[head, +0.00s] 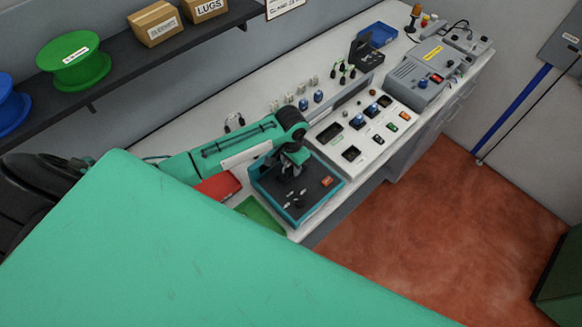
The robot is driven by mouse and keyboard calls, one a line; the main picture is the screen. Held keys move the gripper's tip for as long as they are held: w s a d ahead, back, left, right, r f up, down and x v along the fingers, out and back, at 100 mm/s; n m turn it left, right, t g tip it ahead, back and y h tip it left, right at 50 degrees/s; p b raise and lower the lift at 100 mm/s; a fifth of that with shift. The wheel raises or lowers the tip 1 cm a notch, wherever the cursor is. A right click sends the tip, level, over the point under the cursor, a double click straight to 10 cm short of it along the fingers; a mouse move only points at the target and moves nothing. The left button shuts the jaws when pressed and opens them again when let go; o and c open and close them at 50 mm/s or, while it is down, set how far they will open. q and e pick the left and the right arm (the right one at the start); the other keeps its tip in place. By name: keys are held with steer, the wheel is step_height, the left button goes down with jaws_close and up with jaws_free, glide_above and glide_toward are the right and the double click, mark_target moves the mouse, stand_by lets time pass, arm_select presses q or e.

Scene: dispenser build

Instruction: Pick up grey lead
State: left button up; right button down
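My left arm comes in from the left, and its dark gripper (290,173) hangs over a dark tray with a teal rim (257,197). The fingers are small and dark against the tray, so I cannot tell whether they are open or shut. Several small grey and black pieces (296,198) lie on the tray just in front of the gripper, apart from it as far as I can see. I cannot tell which piece is the grey lead. My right gripper is not in view.
A white panel with sockets (358,139) lies right of the tray. A red item (217,187) and a green mat (262,216) lie left of it. A grey machine (421,74) and blue bin (382,33) stand farther back. A large teal part of mine covers the lower left.

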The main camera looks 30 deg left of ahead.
arm_select(q)
jaws_close()
steer(key=shift+r, duration=0.1)
steer(key=shift+r+b, duration=0.3)
steer(key=shift+r, duration=0.3)
step_height(320, 180, up, 19)
steer(key=b, duration=0.3)
steer(key=shift+f, duration=0.2)
